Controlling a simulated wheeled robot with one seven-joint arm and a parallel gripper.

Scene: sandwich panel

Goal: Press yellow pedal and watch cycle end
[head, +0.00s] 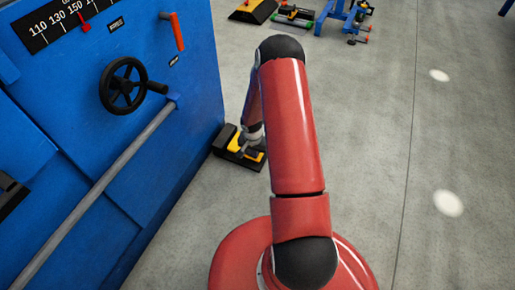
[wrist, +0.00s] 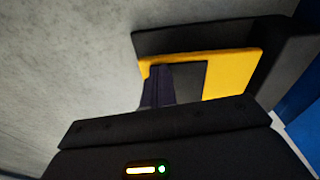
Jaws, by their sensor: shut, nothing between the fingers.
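The yellow pedal (wrist: 237,68) sits in a black housing on the floor beside the blue machine. In the head view the pedal (head: 259,157) is partly covered by my arm. My gripper (wrist: 158,88) is shut and empty, its dark fingertips over the pedal's near edge. In the wrist view the fingertips overlap the yellow rim and dark centre pad. I cannot tell whether they touch it or how far the pedal is pressed. In the head view the fingertips are hard to make out behind my arm.
The blue machine (head: 150,160) stands at left with a black handwheel (head: 123,86), a long grey rail (head: 97,187), an orange-red lever (head: 177,31) and a numbered scale (head: 62,20). Another black-and-yellow pedal unit (head: 253,10) and a blue stand lie farther back. The floor at right is clear.

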